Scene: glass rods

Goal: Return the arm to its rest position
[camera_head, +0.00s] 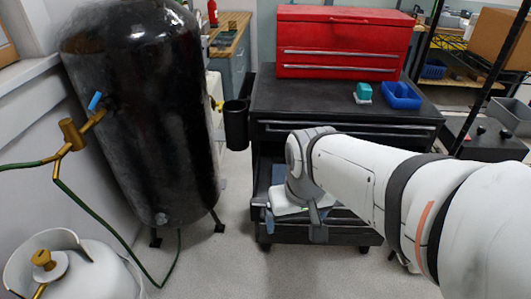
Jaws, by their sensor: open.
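My arm, white and grey, reaches in from the right edge and ends near the middle of the view, in front of the black tool cart (345,95). My gripper (303,212) hangs at the arm's end, low in front of the cart's lower part. It is open, and I see nothing held in it. The wrist hides part of the jaws, and the arm covers much of the cart's front.
A red tool chest (340,38), a teal box (363,92) and a blue bin (401,96) are on the cart. A black cup-shaped holder (236,125) hangs at its left. A tall black tank (145,115) and a white gas cylinder (75,272) stand left. Floor (225,265) between is clear.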

